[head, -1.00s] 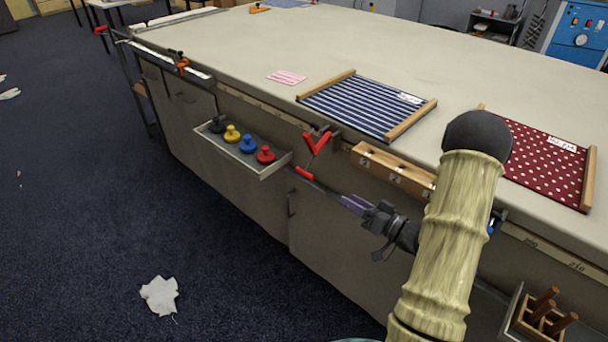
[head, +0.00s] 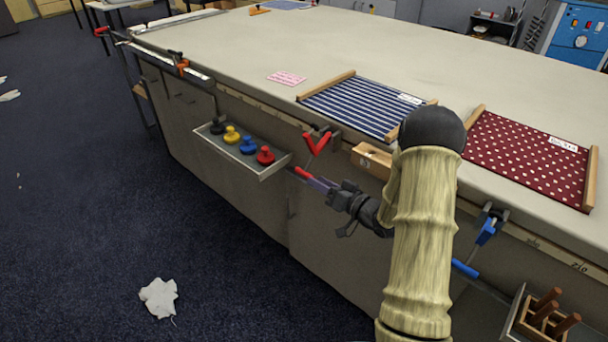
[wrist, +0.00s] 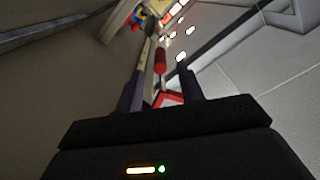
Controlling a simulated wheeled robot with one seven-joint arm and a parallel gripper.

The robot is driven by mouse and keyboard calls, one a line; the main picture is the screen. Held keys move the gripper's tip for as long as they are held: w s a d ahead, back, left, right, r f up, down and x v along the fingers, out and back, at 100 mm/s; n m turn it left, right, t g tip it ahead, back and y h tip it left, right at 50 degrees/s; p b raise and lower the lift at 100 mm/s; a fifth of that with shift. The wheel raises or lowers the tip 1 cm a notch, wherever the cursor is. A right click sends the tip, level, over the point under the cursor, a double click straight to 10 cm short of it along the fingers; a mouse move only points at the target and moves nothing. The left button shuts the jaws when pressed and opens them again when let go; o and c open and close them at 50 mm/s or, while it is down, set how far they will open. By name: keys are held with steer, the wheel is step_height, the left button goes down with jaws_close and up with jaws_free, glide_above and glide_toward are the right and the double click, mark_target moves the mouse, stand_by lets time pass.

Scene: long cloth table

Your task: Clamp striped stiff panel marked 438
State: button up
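The striped panel (head: 360,106), navy with white stripes, lies flat on the table between two wooden end strips. It has a white label whose number is too small to read. A red clamp (head: 317,143) hangs on the table edge beside the panel's near left corner. Its red lower handle (head: 301,172) also shows in the wrist view (wrist: 160,61). My gripper (head: 316,184) is below the table edge, just short of this handle. In the wrist view its fingers (wrist: 160,92) are apart, with the handle ahead in line with the gap. I cannot tell whether they touch it.
A dotted maroon panel (head: 525,153) and a blue clamp (head: 487,232) are at the right. A wooden block (head: 371,160) sits on the table front, partly behind my arm. A tray (head: 273,172) with several coloured knobs is left of my gripper. A pink striped piece (head: 286,78) lies on the table.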

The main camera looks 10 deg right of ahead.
mark_target(306, 175)
steer(key=x, duration=0.6)
steer(key=shift+w+a, duration=0.15)
steer(key=shift+c, duration=0.5)
jaws_close()
